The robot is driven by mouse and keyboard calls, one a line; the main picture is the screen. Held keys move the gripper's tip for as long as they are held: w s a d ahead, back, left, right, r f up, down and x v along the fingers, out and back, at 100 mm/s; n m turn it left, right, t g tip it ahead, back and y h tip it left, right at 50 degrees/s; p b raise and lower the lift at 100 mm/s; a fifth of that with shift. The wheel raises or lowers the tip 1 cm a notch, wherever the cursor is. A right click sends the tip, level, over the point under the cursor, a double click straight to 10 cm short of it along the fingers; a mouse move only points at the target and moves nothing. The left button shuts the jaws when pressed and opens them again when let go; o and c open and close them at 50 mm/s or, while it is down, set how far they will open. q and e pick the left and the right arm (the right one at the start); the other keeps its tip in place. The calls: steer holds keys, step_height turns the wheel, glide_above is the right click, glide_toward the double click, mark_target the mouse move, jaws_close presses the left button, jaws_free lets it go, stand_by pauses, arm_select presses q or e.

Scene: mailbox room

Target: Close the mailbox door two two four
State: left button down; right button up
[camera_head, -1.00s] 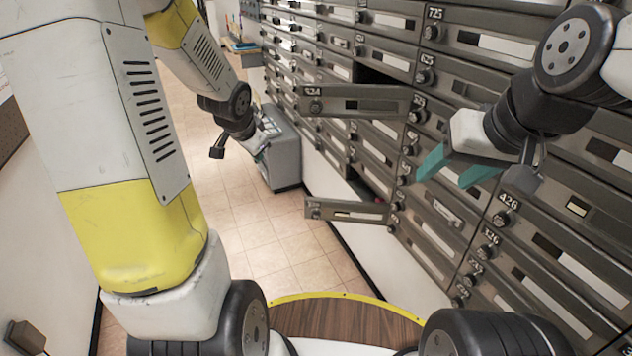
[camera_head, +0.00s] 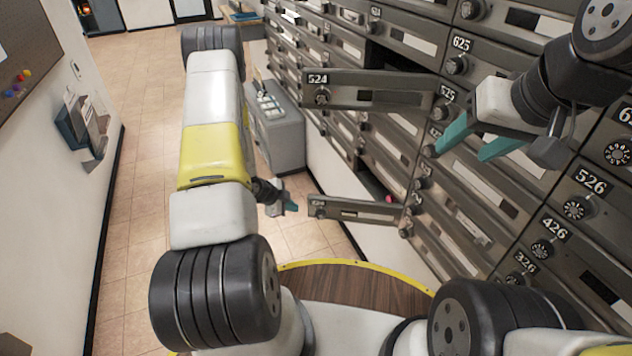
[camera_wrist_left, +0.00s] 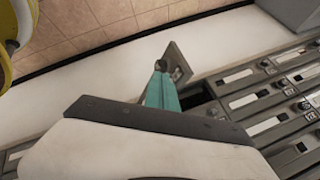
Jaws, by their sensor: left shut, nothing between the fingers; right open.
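The lower open mailbox door (camera_head: 358,211) sticks out from the cabinet; its number ends in 24, but the first digit is too small to read surely. My left gripper (camera_head: 292,207) is shut and empty, just left of this door's free end. In the left wrist view, the closed teal fingers (camera_wrist_left: 161,68) point at the door (camera_wrist_left: 178,64), beside its knob; I cannot tell whether they touch. My right gripper (camera_head: 468,142) is open and empty, in front of the cabinet at the upper right.
Another open door, 524 (camera_head: 372,92), sticks out above the lower one. A small red thing (camera_head: 389,198) shows near the lower opening. A grey box-like unit (camera_head: 275,125) stands beyond my left arm. Tiled floor (camera_head: 145,130) is clear on the left.

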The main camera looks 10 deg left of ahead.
arm_select(q)
glide_toward(312, 207)
step_height(312, 207, down, 4)
steer(key=s+d, duration=0.2)
steer(key=w, duration=0.4)
steer(key=shift+w, duration=0.15)
steer(key=shift+w+a, duration=0.1)
